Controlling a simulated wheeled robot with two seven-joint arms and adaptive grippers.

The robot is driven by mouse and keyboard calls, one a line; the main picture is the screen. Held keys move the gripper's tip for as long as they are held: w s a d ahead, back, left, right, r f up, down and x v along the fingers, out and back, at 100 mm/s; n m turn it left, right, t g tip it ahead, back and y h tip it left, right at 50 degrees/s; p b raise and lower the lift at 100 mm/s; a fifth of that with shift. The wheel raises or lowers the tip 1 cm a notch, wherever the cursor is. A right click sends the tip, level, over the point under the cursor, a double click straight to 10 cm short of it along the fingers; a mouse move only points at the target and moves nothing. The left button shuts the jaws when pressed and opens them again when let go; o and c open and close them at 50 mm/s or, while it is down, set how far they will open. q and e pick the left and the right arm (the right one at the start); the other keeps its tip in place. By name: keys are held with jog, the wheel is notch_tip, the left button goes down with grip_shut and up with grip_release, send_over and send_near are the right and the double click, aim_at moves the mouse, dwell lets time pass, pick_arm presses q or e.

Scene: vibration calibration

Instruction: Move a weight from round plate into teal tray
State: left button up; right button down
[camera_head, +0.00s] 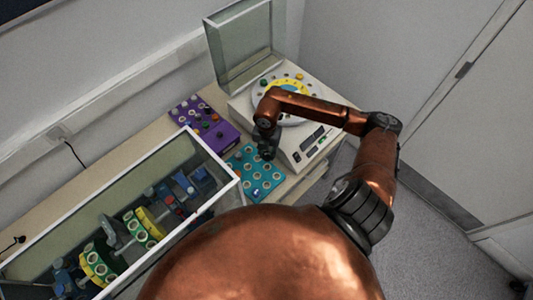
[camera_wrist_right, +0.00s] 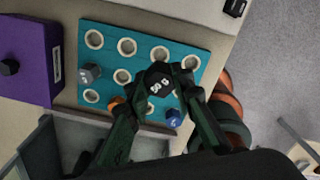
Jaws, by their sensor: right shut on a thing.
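The teal tray (camera_head: 240,160) lies in front of the white machine and also shows in the wrist view (camera_wrist_right: 111,59), with rows of white-ringed holes. My right gripper (camera_head: 267,151) is over the tray. In the wrist view the right gripper (camera_wrist_right: 158,88) is shut on a black weight (camera_wrist_right: 158,79) with white marks on top. A grey weight (camera_wrist_right: 90,73), an orange weight (camera_wrist_right: 115,102) and a blue weight (camera_wrist_right: 173,117) sit in the tray. The round plate (camera_head: 258,98) on the machine carries several weights and is partly hidden by my arm. Whether the held weight touches the tray is unclear. My left gripper is out of view.
A purple box (camera_head: 214,133) with knobs stands left of the tray. A raised clear lid (camera_head: 240,50) stands behind the plate. A white-framed glass case (camera_head: 150,160) with coloured gear-like parts fills the lower left. Grey floor lies to the right.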

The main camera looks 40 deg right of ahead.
jog(key=shift+f+b, duration=1.85)
jog(key=shift+f, duration=1)
jog(key=shift+f+b, duration=0.75)
jog(key=shift+f, duration=0.4)
jog(key=c, duration=1.6)
grip_release()
jog(key=shift+r, duration=0.15)
notch_tip(320, 180, up, 12)
jog(key=shift+f, duration=0.1)
